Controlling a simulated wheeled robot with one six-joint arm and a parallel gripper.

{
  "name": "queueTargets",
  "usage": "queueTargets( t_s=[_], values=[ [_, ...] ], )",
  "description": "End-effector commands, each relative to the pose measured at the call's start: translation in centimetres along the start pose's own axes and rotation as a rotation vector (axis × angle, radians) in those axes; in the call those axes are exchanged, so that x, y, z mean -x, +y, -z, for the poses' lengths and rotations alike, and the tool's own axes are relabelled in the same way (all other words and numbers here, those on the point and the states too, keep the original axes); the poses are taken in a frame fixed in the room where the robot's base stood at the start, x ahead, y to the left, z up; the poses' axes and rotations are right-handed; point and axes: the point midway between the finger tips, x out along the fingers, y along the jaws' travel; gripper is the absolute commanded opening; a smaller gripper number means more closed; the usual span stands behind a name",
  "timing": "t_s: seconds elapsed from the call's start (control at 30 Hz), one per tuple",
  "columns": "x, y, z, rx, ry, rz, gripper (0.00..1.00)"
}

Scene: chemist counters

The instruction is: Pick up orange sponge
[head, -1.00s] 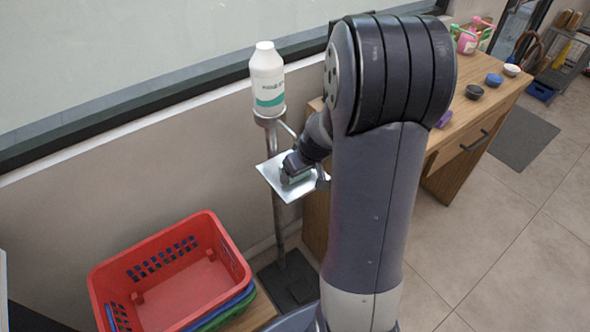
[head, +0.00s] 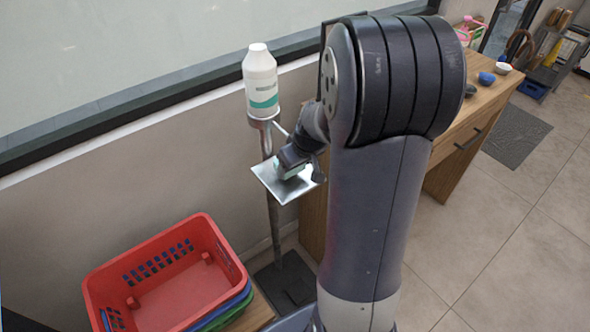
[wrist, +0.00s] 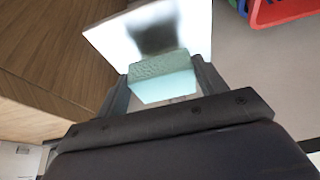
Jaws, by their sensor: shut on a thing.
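My gripper (head: 293,168) is shut on a pale teal-green sponge-like block (wrist: 163,76), held between both fingers in the wrist view. The block shows only as a small part in the head view (head: 291,173). It is over the flat white plate (head: 275,190) of a stand, and the plate also shows behind it in the wrist view (wrist: 190,30). I cannot tell whether the block touches the plate. No orange sponge shows in either view.
A white bottle with a teal band (head: 261,82) stands in the stand's holder just above the plate. A red basket (head: 215,235) is at the lower left. A wooden desk (head: 450,185) with small bowls is behind my arm. Grey floor is open at the right.

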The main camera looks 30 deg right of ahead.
Motion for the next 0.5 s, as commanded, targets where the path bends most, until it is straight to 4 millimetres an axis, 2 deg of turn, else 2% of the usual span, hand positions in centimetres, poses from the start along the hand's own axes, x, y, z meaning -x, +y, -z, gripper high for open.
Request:
queueTargets(
  t_s=[0.07, 0.5],
  values=[
    [1.1, 0.1, 0.2, -0.001, 0.004, -0.002, 0.42],
    [4.7, 0.1, -9.6, -0.007, 0.004, -0.005, 0.42]
  ],
)
